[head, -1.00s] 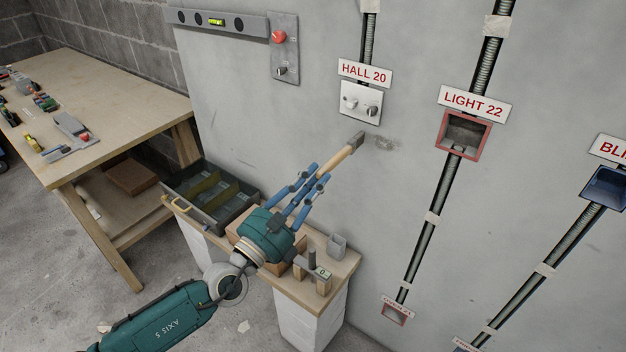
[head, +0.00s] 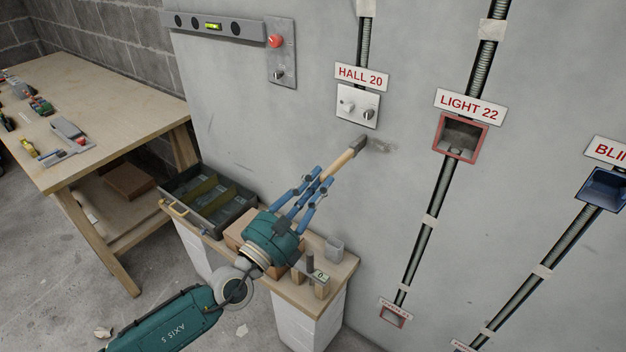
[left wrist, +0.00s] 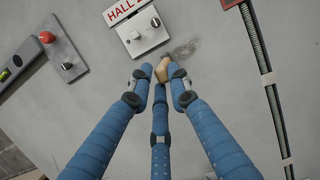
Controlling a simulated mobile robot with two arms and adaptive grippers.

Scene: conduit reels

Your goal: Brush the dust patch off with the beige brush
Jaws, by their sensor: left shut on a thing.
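The beige brush (head: 344,163) has a light wooden handle and a dark grey head, and it points up and right toward the wall. My left gripper (head: 318,184) is shut on the handle with its blue fingers. In the left wrist view the handle end (left wrist: 163,69) shows between the fingertips (left wrist: 158,80). The dust patch (head: 382,146) is a grey smudge on the wall, just right of the brush head; it also shows in the left wrist view (left wrist: 184,48). Whether the bristles touch the wall I cannot tell. My right gripper is not in view.
A white switch plate (head: 357,105) under the HALL 20 sign is just above the patch. A red-framed wall box (head: 460,138) is to the right.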

